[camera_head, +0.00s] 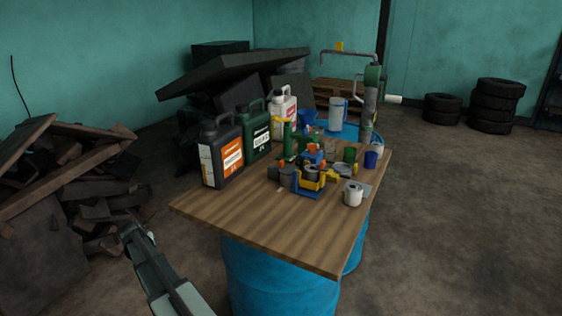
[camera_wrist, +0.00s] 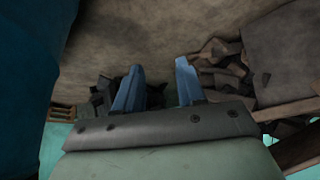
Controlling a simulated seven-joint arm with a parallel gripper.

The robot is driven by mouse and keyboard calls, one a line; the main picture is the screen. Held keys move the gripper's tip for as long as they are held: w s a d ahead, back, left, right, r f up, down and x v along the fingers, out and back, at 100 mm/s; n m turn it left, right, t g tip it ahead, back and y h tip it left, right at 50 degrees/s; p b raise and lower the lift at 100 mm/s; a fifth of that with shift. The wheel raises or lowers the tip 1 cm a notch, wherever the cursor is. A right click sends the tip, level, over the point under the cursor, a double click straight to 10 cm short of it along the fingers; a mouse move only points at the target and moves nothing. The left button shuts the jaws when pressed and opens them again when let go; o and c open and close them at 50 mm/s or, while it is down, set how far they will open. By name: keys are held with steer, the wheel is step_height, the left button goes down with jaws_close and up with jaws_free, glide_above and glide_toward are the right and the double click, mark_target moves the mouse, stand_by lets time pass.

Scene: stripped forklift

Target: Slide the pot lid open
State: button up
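I cannot clearly tell which object is the pot or its lid. On the wooden table (camera_head: 260,221), a small white cylindrical container (camera_head: 353,194) stands near the right edge. A flat, round greyish piece (camera_head: 343,169) lies behind it, and a dark grey rounded thing (camera_head: 288,174) sits left of the yellow and blue clutter. My gripper (camera_head: 134,231) is off the table, beyond its left front side, far from these items. In the wrist view its two blue fingers (camera_wrist: 159,87) stand apart with nothing between them, so it is open and empty.
Large jugs (camera_head: 222,152) line the table's left back edge. A pump with a crank (camera_head: 370,100) rises behind. Blue barrels (camera_head: 280,280) support the tabletop. Wood debris (camera_head: 60,190) is piled at left. The table's front left part is bare.

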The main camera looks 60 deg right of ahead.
steer(key=w+d+r+m+t+h, duration=0.15)
steer(key=w+d+r, duration=0.35)
steer(key=d+r, duration=0.5)
steer(key=s+d+r+m+t+h, duration=0.1)
steer(key=d+r, duration=0.5)
steer(key=r, duration=0.6)
steer(key=s+d+r+m+h, duration=0.15)
steer(key=d+r, duration=0.35)
steer(key=r, duration=0.6)
steer(key=d+r+m+t+h, duration=0.15)
steer(key=d+r, duration=0.45)
steer(key=r, duration=0.6)
steer(key=s+d+r+m+g, duration=0.2)
steer(key=s+d+r, duration=0.35)
steer(key=s, duration=0.35)
steer(key=m+g+y, duration=0.3)
steer(key=g+y, duration=0.3)
glide_above(281, 161)
steer(key=a, duration=0.5)
step_height(281, 161, down, 11)
steer(key=shift+h, duration=0.25)
steer(key=x, duration=1.3)
steer(key=shift+s+f, duration=0.15)
steer(key=shift+s, duration=0.1)
